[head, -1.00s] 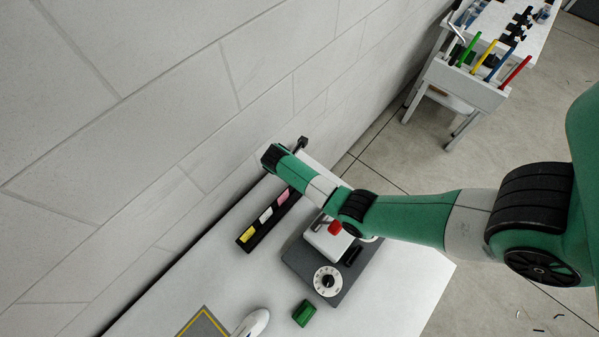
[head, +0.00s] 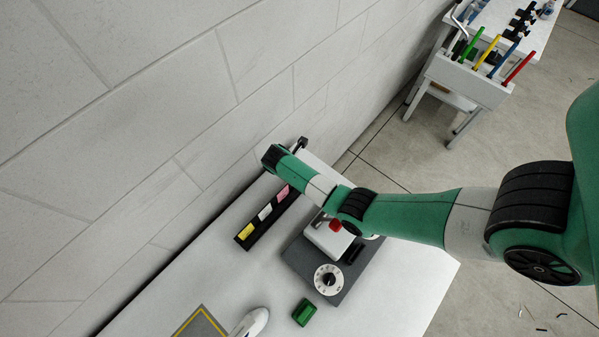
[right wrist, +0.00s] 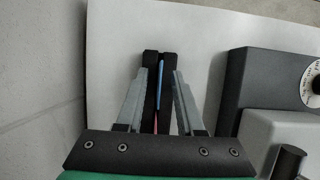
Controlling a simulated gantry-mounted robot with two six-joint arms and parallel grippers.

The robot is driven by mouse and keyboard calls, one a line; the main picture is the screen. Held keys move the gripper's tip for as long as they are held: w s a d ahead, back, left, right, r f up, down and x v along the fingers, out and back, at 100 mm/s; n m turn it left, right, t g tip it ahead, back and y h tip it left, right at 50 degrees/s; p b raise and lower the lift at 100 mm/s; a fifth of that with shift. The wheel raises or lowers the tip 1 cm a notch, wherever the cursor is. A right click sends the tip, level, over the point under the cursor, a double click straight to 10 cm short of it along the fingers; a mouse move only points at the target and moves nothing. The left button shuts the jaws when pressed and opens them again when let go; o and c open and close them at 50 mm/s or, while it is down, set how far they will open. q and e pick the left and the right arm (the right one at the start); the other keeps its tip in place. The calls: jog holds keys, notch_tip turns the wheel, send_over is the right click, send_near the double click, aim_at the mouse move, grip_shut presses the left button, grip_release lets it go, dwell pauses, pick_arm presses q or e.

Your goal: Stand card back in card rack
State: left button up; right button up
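A black card rack (head: 262,227) lies along the wall side of the white table. Yellow (head: 246,230), white (head: 265,211) and pink (head: 283,192) pieces show along it. My right arm reaches across from the right, and its wrist hangs over the rack's far part; its fingers are hidden in the head view. My left gripper is not in view.
A grey device with a dial (head: 328,279) and red button (head: 335,225) stands beside the rack under my arm. A green block (head: 304,312), a white rounded object (head: 252,323) and a yellow-edged mat (head: 204,322) lie nearer. The wall is close behind the rack.

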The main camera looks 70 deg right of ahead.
jog(key=p+v, duration=0.2)
jog(key=v, duration=0.9)
jog(key=shift+r+p, duration=0.3)
jog(key=shift+a, duration=0.1)
